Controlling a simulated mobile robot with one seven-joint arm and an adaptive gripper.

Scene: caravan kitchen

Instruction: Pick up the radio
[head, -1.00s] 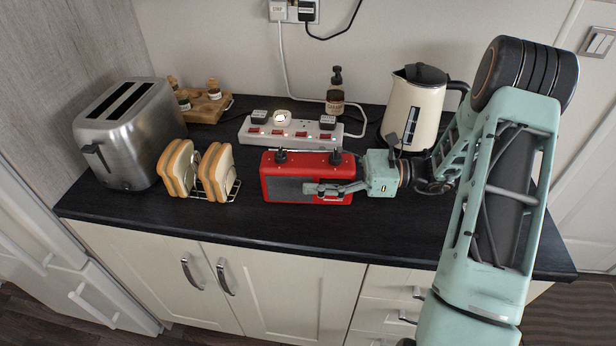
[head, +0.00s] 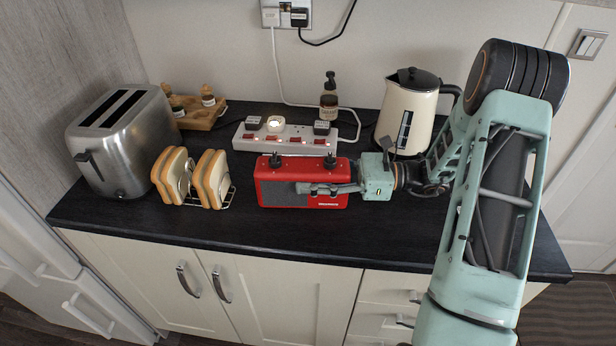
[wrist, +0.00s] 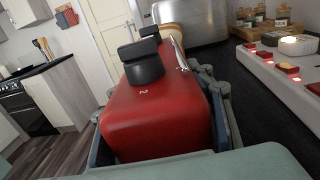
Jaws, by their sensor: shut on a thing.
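The red radio (head: 333,173) has a grey speaker front and two black knobs on top. It stands upright at the middle of the dark counter in the head view. My gripper (head: 318,188) reaches in from the right and is shut on the radio's body, with one finger across its front. In the wrist view the red radio (wrist: 160,118) fills the middle, with my fingers along both of its sides. The far finger is hidden behind the radio in the head view. I see no clear gap between the radio and the counter.
A white power strip (head: 285,139) lies close behind the radio. A toast rack with bread (head: 211,178) and a steel toaster (head: 125,140) stand to the left. A cream kettle (head: 404,115) stands behind my wrist. The counter's front strip (head: 250,228) is clear.

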